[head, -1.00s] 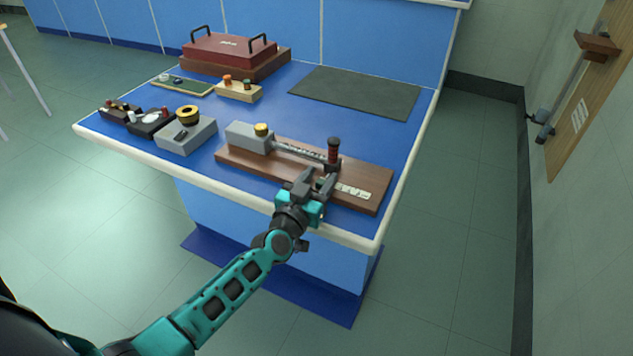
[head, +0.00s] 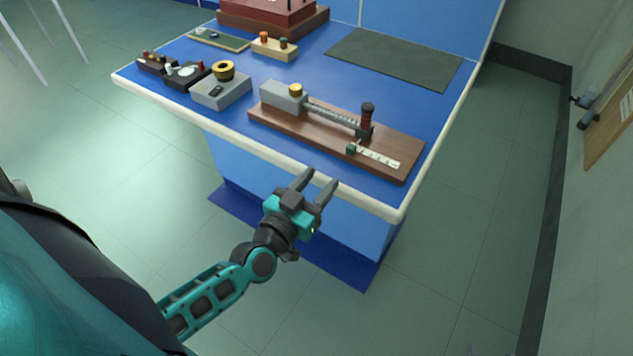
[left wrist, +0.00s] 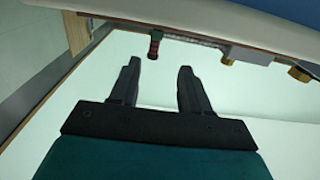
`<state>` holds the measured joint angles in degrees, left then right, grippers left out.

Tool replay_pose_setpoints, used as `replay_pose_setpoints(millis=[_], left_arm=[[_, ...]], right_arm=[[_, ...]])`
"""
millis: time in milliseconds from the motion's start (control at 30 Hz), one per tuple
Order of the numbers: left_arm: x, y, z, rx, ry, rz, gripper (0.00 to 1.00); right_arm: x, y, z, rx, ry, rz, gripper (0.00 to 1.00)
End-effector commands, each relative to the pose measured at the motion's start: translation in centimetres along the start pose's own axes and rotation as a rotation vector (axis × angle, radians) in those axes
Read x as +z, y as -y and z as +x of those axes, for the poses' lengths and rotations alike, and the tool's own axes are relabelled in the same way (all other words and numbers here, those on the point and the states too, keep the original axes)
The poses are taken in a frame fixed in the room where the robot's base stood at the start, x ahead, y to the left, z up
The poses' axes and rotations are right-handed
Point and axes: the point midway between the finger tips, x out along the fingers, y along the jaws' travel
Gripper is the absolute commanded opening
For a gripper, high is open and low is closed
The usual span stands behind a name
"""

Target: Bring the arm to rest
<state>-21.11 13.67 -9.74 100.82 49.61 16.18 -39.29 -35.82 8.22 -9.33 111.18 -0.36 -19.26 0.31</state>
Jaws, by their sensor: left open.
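My left gripper (head: 322,188) is open and empty. In the head view it is in front of the near edge of the blue bench (head: 300,72), apart from everything on it. Its two dark fingers also show in the left wrist view (left wrist: 156,75), with nothing between them. The wooden board (head: 398,144) near that edge carries a grey block, a threaded rod and an upright red and black handle (head: 367,118). The handle also shows in the left wrist view (left wrist: 154,48). My right gripper is in neither view.
Grey box with a yellow ring (head: 222,88), small dark boxes (head: 184,74), a wooden block with knobs (head: 274,47) and a red case (head: 265,12) stand on the bench. A dark mat (head: 394,58) lies bare at the back right. The floor (head: 470,220) right of the bench is clear.

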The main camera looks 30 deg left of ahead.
Motion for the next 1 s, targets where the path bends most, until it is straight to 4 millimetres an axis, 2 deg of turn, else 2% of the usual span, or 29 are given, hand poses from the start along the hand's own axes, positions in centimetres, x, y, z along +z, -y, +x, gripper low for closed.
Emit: replay_pose_setpoints(millis=[467, 567, 667, 800, 900, 1000], left_arm=[[0.0, 0.0, 0.0, 0.001, 0.001, 0.001, 0.47], [0.4, -0.6, -0.4, 0.023, 0.018, 0.002, 0.47], [1.5, -2.3, -1.6, 0.087, 0.079, 0.004, 0.47], [4.4, -5.1, -4.8, 0.185, 0.247, 0.018, 0.47], [6.5, -6.1, -7.2, 0.212, 0.380, 0.035, 0.47], [8.1, -6.2, -9.2, 0.205, 0.493, 0.053, 0.47]], right_arm=[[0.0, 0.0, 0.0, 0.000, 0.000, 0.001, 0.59], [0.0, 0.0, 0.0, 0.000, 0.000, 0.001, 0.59], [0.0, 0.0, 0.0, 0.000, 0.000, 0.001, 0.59], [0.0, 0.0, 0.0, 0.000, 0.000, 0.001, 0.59], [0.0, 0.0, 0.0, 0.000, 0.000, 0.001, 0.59], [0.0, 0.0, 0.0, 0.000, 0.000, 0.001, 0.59]])
